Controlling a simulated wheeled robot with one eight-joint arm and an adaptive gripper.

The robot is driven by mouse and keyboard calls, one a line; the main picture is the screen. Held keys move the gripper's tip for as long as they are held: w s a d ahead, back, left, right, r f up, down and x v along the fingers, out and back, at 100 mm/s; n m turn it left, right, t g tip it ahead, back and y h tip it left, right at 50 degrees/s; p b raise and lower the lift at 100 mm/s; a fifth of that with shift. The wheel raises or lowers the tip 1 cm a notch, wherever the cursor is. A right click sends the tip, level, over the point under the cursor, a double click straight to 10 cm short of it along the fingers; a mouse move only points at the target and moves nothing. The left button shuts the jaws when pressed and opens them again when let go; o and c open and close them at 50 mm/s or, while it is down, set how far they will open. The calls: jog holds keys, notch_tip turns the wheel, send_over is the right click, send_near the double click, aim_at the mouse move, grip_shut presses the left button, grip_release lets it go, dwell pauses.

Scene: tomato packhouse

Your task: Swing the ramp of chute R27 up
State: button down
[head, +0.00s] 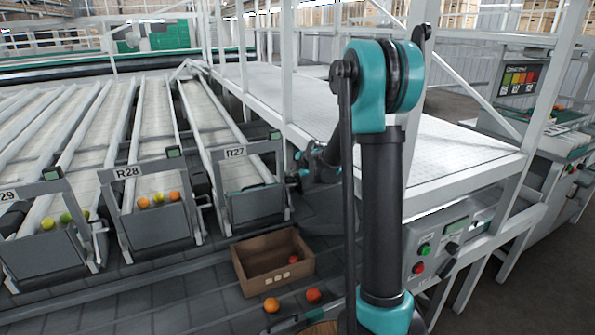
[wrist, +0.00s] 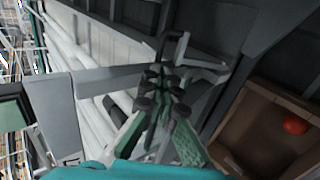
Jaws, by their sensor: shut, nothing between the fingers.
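Chute R27 (head: 236,152) carries its label on a grey crossbar at the chute's lower end. Below the label is a dark grey end plate, the ramp (head: 258,204), in a frame with side arms; its tilt is hard to judge. My gripper (head: 299,176) is at the right side of this end, partly hidden behind my arm. In the wrist view my gripper (wrist: 160,88) has its dark fingertips together and empty. They are close to a grey bar and a hooked metal handle (wrist: 175,42); I cannot tell whether they touch.
A cardboard box (head: 252,262) with a red tomato (head: 293,259) stands below R27. Two tomatoes lie in front of it. Chute R28 (head: 128,172), with fruit at its end, is to the left. A white platform (head: 430,150) and a button panel (head: 425,250) are to the right.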

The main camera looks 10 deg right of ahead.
aim_at(287, 177)
jog(key=x, duration=0.7)
jog(key=shift+w+f, duration=0.2)
jog(key=shift+f, duration=0.1)
jog(key=shift+a, duration=0.15)
jog(key=shift+w+a+f, duration=0.15)
jog(key=shift+w+f, duration=0.1)
jog(key=shift+w, duration=0.4)
jog(key=shift+w+a+f, duration=0.2)
jog(key=shift+w, duration=0.45)
jog(key=shift+s+r, duration=0.1)
jog(key=shift+r, duration=0.05)
